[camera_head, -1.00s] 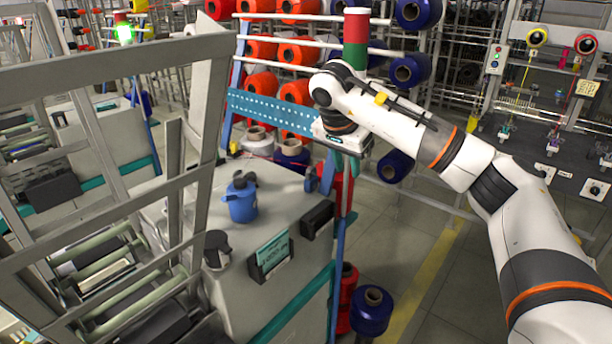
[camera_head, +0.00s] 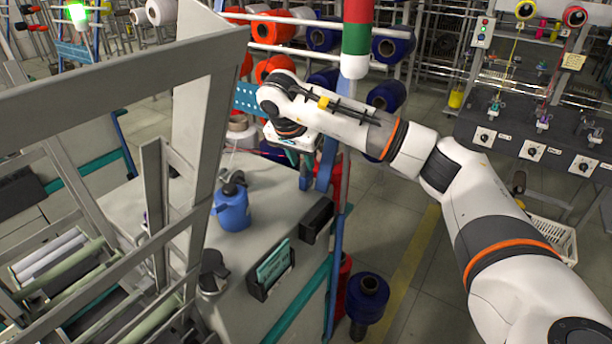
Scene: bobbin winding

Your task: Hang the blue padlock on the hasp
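I cannot make out a padlock or a hasp for certain. A blue container-like object (camera_head: 232,210) with a dark top stands on the grey machine cabinet (camera_head: 255,240); it looks more like a can than a padlock. My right gripper (camera_head: 303,168) points down above the back right edge of the cabinet, beside the blue post. It is to the right of and beyond the blue object, apart from it. Its fingers are small and partly hidden, so I cannot tell whether they are open or hold anything. My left gripper is not in view.
A grey frame (camera_head: 205,150) blocks much of the left side. A black holder with a teal card (camera_head: 272,266) is on the cabinet's side. Blue spools (camera_head: 367,298) stand on the floor; a white crate (camera_head: 552,238) is at right.

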